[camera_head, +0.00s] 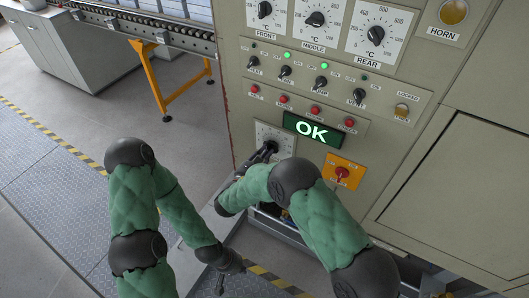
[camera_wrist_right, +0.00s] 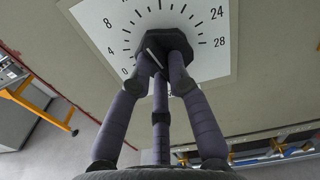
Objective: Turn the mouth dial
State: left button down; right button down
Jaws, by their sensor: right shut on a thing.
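The mouth dial is a black knob (camera_wrist_right: 163,42) on a white plate (camera_head: 265,131) with a scale, low on the beige panel. In the right wrist view the plate (camera_wrist_right: 215,60) shows numbers from 0 to 28. A short white line shows on the knob's lower-left part, between my fingers. My right gripper (camera_head: 265,153) is shut on the knob; its fingers also show around the knob in the right wrist view (camera_wrist_right: 160,68). In the head view it partly hides the dial. My left gripper (camera_head: 231,277) hangs low near the floor, empty, its fingers apart.
A green lit OK sign (camera_head: 311,129) is just above and right of the dial. A red switch on an orange plate (camera_head: 342,173) is to its right. Smaller knobs, red buttons and three temperature dials (camera_head: 314,20) are above. A roller conveyor (camera_head: 150,25) stands upper left.

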jog(key=shift+n, duration=0.3)
jog(key=c, duration=1.2)
grip_release()
jog(key=shift+r, duration=0.1)
notch_tip(320, 180, up, 10)
jog(key=shift+f, duration=0.1)
